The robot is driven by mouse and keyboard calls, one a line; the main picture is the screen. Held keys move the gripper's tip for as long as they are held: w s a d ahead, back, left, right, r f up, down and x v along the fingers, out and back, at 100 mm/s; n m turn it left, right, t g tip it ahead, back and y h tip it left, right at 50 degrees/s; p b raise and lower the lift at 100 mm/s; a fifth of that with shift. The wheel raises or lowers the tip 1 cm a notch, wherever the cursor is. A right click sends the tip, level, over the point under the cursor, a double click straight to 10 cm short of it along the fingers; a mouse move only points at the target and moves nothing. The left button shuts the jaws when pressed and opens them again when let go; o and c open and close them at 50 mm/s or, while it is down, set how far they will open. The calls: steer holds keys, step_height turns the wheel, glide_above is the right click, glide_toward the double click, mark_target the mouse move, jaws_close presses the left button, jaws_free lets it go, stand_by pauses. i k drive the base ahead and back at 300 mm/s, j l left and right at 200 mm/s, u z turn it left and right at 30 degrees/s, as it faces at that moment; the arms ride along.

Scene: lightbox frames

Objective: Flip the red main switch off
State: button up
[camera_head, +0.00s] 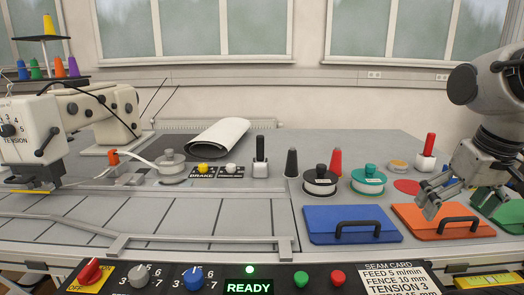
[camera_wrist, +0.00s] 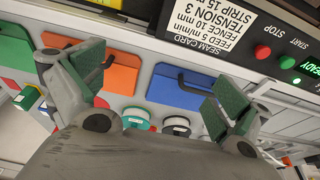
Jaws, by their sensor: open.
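The red main switch (camera_head: 89,271) is a rotary knob on a yellow plate marked OFF, at the left end of the front control panel in the head view. Its exact setting is hard to read. My gripper (camera_head: 430,202) is at the far right of the head view, over the orange folder (camera_head: 415,222), far from the switch. In the wrist view my gripper (camera_wrist: 155,85) is open, its two green-padded fingers wide apart with nothing between them. The switch is not visible in the wrist view.
The panel also carries a grey knob (camera_head: 139,276), a blue knob (camera_head: 188,279), a lit READY display (camera_head: 249,288), a green button (camera_head: 301,279) and a red button (camera_head: 338,278). A blue folder (camera_head: 350,225) and a sewing machine (camera_head: 85,115) stand on the table behind.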

mark_target(91, 273)
steer(key=k+u, duration=0.1)
steer(key=u, duration=0.3)
steer(key=k+u, duration=0.1)
steer(key=u, duration=0.25)
steer(key=j+u, duration=0.15)
steer(key=u, duration=0.25)
steer(key=k+j+u, duration=0.1)
steer(key=u, duration=0.25)
